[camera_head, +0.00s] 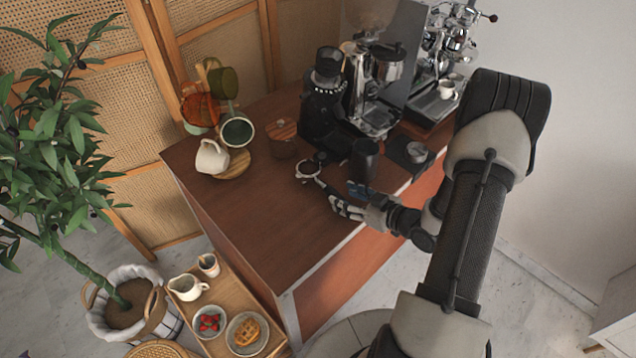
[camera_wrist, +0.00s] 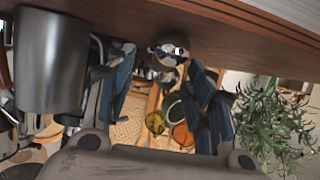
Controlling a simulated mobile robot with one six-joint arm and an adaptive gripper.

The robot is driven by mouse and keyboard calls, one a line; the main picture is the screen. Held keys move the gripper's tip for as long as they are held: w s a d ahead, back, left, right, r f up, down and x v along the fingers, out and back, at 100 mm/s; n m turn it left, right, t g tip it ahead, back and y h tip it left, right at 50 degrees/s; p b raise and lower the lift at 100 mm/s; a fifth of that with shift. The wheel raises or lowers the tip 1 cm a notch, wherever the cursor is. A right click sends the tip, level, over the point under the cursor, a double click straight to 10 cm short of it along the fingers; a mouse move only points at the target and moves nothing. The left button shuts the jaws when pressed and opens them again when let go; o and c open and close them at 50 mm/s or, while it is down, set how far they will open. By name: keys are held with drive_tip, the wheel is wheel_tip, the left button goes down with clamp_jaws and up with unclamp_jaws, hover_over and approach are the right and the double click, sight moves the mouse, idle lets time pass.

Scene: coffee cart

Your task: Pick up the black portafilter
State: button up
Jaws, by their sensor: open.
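The portafilter (camera_head: 309,171) lies on the brown counter, its round metal ring to the left of my gripper in the head view. In the wrist view, the portafilter (camera_wrist: 168,49) shows as a small round dark and metallic shape ahead, roughly between the two blue-padded fingers of my gripper (camera_wrist: 163,82). The fingers appear apart from it, with nothing held.
A dark metal cup (camera_head: 364,158) stands close beside my gripper and looms large in the wrist view (camera_wrist: 50,60). A black grinder (camera_head: 324,110) and espresso machine (camera_head: 446,60) stand behind. A tamper (camera_head: 416,152) sits on a dark mat. The counter's left front is clear.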

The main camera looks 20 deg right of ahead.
sight(338, 195)
drive_tip(key=x, duration=0.4)
drive_tip(key=shift+s+a+b, duration=0.15)
drive_tip(key=shift+b, duration=0.2)
drive_tip(key=shift+c, duration=0.6)
clamp_jaws()
